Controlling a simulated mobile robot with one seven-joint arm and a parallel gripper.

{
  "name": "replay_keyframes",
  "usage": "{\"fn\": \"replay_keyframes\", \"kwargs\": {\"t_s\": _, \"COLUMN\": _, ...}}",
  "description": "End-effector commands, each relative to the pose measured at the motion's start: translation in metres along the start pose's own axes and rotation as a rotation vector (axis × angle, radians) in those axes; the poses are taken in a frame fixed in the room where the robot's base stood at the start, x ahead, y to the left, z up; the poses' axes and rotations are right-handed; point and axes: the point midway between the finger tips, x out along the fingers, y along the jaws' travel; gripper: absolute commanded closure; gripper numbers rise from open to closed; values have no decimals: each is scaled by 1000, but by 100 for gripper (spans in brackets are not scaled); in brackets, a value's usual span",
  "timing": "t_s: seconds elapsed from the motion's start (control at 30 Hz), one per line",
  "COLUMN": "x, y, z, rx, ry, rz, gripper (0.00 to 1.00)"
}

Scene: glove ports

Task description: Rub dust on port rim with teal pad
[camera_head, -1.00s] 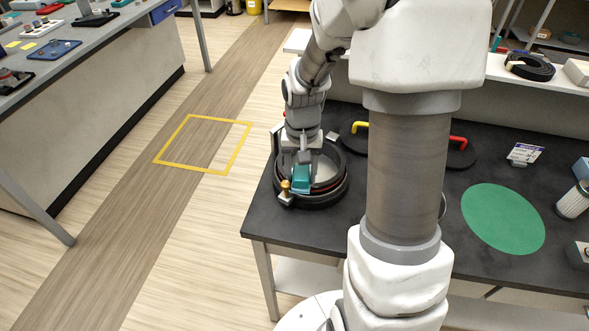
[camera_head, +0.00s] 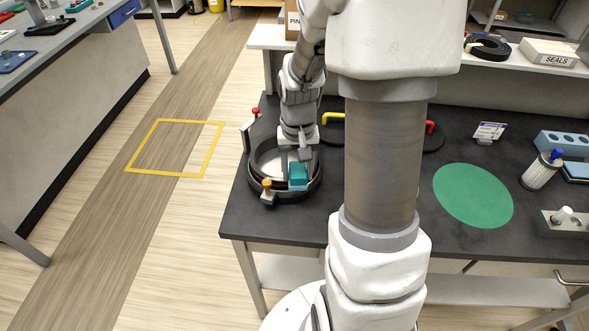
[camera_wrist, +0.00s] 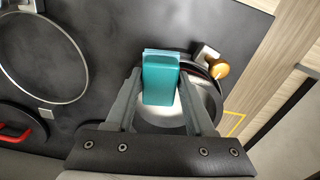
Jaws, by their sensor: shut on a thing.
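My gripper (camera_head: 299,164) is shut on the teal pad (camera_head: 298,177), a small block that hangs down between its fingers. The wrist view also shows the pad (camera_wrist: 161,82) between the fingertips. The pad is over the front right part of the round dark port rim (camera_head: 292,196), at or close to it; I cannot tell whether it touches. In the wrist view the port rim (camera_wrist: 209,92) is partly hidden by the pad and fingers. An orange-brown knob on a clamp (camera_head: 266,186) stands at the rim's front left. I cannot make out any dust.
The port stands at the left end of the dark table (camera_head: 390,220). A green disc (camera_head: 473,195) and a small sign (camera_head: 489,132) lie to the right. My own column hides the table's middle.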

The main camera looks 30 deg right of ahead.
Motion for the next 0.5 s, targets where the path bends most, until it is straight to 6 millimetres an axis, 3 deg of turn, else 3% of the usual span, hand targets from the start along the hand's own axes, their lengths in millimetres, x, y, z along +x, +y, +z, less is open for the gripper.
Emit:
{"fn": "replay_keyframes", "kwargs": {"t_s": 0.17, "x": -4, "y": 0, "z": 0, "rx": 0, "ry": 2, "rz": 0, "gripper": 98}}
{"fn": "replay_keyframes", "kwargs": {"t_s": 0.5, "x": -38, "y": 0, "z": -1, "rx": 1, "ry": 3, "rz": 0, "gripper": 98}}
